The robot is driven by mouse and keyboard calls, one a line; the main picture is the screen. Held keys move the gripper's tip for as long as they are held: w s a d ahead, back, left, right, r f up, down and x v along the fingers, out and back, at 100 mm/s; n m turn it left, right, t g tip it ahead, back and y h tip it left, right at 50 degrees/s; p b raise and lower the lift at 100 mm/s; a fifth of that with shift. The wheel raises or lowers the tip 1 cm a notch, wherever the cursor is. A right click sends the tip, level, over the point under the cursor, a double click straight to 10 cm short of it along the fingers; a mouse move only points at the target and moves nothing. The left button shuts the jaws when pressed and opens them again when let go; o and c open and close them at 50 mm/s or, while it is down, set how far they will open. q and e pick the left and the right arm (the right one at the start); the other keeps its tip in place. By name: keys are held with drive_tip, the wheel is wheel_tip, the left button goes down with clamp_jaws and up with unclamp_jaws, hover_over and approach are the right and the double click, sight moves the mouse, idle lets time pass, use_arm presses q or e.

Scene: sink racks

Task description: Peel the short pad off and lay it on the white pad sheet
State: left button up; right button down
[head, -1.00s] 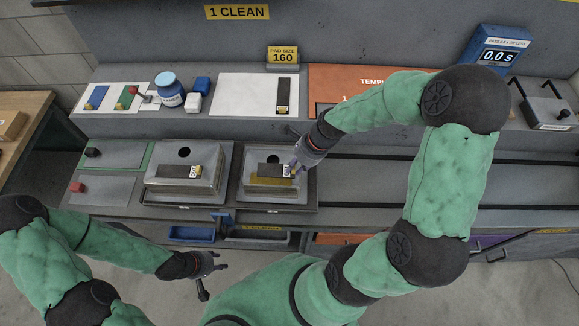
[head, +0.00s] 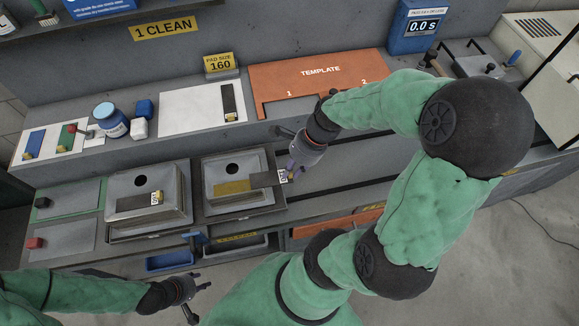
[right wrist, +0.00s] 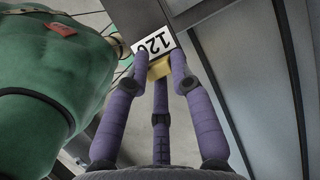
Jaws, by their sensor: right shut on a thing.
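My right gripper (head: 291,172) is shut on the labelled end of the short dark pad (head: 263,180), at the right side of the right-hand sink block (head: 213,205). The pad's white tag reads 120 in the right wrist view (right wrist: 154,43), between my purple fingers. The pad extends left over the block, beside a bare gold strip (head: 232,187); whether it still touches the block I cannot tell. The white pad sheet (head: 190,115) lies on the back shelf, with another dark pad (head: 229,101) upright along its right side. My left gripper (head: 186,292) is open and empty at the lower left.
A second sink block (head: 168,213) with a tagged dark pad (head: 138,201) stands to the left. An orange template (head: 300,75) lies right of the sheet. A blue-labelled jar (head: 110,121) stands left of it. The sheet's left and middle are bare.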

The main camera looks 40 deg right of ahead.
drive_tip(key=shift+r+p, duration=3)
drive_tip(key=shift+p, duration=0.25)
